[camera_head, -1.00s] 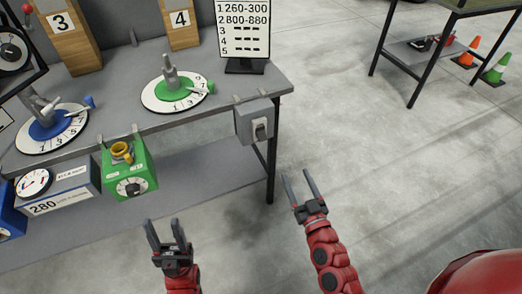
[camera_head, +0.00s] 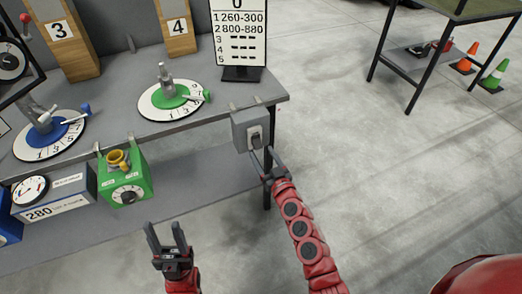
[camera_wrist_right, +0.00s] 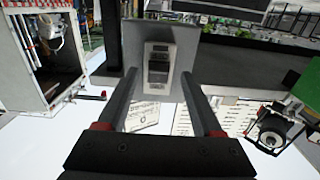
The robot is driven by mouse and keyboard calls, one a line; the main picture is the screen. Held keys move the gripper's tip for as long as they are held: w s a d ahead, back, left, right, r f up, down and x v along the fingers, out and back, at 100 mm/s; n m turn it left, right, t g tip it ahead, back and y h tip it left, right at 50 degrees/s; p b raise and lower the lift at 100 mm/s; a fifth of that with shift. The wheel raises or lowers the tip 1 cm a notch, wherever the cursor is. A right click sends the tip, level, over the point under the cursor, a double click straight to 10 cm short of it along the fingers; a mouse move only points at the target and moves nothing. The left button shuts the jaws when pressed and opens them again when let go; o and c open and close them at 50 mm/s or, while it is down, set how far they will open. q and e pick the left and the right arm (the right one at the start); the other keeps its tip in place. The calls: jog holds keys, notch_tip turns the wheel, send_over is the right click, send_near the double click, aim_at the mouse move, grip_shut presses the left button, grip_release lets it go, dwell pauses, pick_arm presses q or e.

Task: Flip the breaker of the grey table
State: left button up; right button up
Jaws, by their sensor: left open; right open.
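The breaker is a grey box (camera_head: 252,128) with a dark switch (camera_head: 255,138) on its face, mounted at the right front corner of the grey table (camera_head: 215,128). My right gripper (camera_head: 262,158) is open, with its fingers just below and in front of the breaker. In the right wrist view, the breaker's switch (camera_wrist_right: 158,68) lies straight ahead between the two open fingers (camera_wrist_right: 162,110). I cannot tell whether they touch the box. My left gripper (camera_head: 165,232) is open and empty, in front of the table and well away from the breaker.
A green dial (camera_head: 172,97) and a blue dial (camera_head: 48,138) stand on the table. A green box (camera_head: 124,180) and a grey box with a gauge (camera_head: 60,196) hang on its front. A sign (camera_head: 240,40) stands behind the breaker.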

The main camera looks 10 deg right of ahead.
aim_at(257, 144)
jog(key=shift+x, duration=1.15)
grip_shut()
